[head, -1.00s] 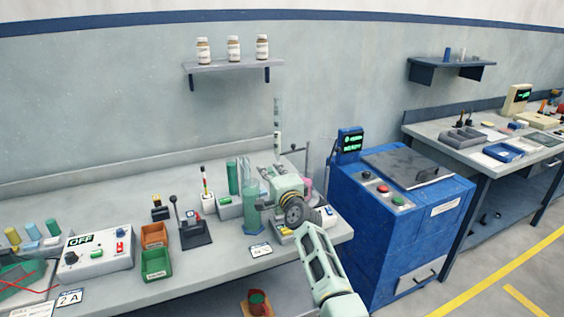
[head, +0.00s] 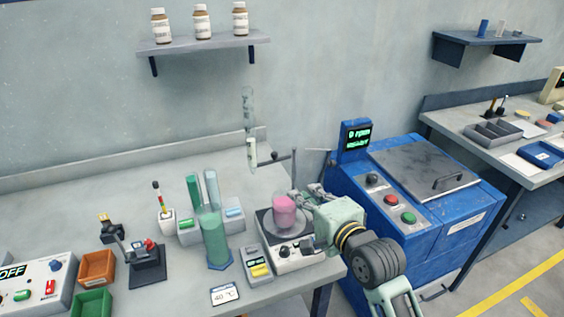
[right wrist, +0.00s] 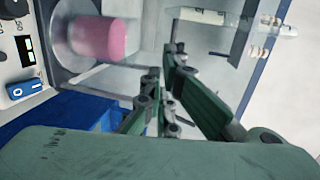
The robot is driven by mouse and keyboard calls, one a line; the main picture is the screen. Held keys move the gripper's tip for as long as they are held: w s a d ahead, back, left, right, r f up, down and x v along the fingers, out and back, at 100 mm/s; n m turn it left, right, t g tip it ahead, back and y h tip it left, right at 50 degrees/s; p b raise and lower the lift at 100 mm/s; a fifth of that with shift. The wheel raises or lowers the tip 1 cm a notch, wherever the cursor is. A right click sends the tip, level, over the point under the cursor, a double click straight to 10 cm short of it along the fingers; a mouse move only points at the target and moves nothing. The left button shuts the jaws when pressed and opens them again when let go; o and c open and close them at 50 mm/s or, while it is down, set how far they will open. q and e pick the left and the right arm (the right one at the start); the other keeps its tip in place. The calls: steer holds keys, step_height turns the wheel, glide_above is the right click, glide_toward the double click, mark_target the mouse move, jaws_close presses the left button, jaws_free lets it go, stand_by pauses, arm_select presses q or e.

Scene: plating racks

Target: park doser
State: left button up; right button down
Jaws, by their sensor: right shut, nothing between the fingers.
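A slim, clear upright tube with a pale lower part, which I take for the doser (head: 252,152), hangs beside a thin stand rod behind the pink beaker. Its pale body also shows in the right wrist view (right wrist: 205,16). The pink-filled beaker (head: 284,208) sits on a white and dark hotplate-like device (head: 290,258); it shows at the upper left of the right wrist view (right wrist: 97,38). My right gripper (head: 306,194) is shut and empty, just right of the beaker and below the doser. Whether it touches the beaker I cannot tell. My left gripper is out of view.
A tall green cylinder (head: 215,242) and a tube rack (head: 232,222) stand left of the device. A small grey-yellow unit (head: 258,264) lies in front. A blue machine (head: 440,225) stands close on the right.

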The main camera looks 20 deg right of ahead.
steer(key=r+p+x, duration=0.1)
steer(key=p+x, duration=0.2)
steer(key=x, duration=1)
steer(key=shift+w+a+r, duration=0.2)
steer(key=shift+w+r, duration=0.05)
steer(key=shift+r, duration=0.05)
steer(key=shift+a+r, duration=0.1)
steer(key=shift+w+a+p, duration=0.35)
steer(key=shift+w+p, duration=0.15)
steer(key=shift+p, duration=0.4)
